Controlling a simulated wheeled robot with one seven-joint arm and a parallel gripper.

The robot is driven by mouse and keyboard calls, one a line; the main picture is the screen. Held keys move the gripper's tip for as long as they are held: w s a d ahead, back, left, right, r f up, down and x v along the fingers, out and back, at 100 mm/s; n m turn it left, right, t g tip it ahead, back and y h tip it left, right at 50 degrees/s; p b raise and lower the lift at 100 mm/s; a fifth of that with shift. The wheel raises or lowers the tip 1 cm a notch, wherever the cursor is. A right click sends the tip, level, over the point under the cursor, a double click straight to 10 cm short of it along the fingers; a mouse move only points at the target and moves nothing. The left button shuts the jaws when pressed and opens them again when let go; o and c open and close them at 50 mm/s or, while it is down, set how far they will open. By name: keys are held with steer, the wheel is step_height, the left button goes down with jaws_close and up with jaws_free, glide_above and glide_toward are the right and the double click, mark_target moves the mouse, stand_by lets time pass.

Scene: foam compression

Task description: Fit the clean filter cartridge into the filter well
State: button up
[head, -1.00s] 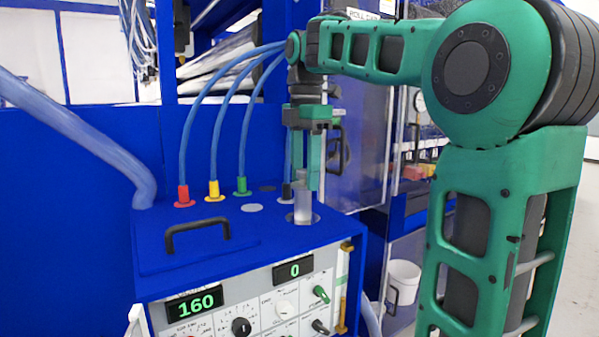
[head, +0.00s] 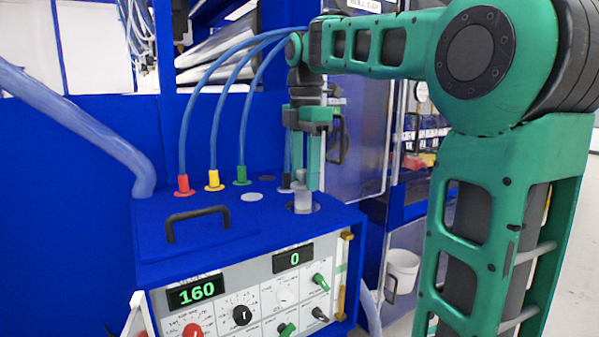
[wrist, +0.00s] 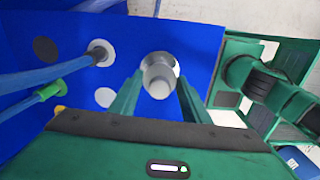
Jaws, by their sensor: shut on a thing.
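The clean filter cartridge (head: 303,201) is a pale grey, translucent cylinder.
The blue cabinet (head: 150,232) has a black handle (head: 197,217) on top. Dials and displays (head: 195,292) fill the front panel. A white bucket (head: 403,272) stands to the right.

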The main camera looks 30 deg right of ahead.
mark_target(304, 191)
steer(key=shift+f, duration=0.6)
steer(key=shift+f, duration=0.35)
steer(key=shift+f, duration=1.3)
steer(key=o, duration=1.5)
steer(key=shift+o, duration=0.2)
steer(key=shift+w+r, duration=0.15)
steer(key=shift+r, duration=5.25)
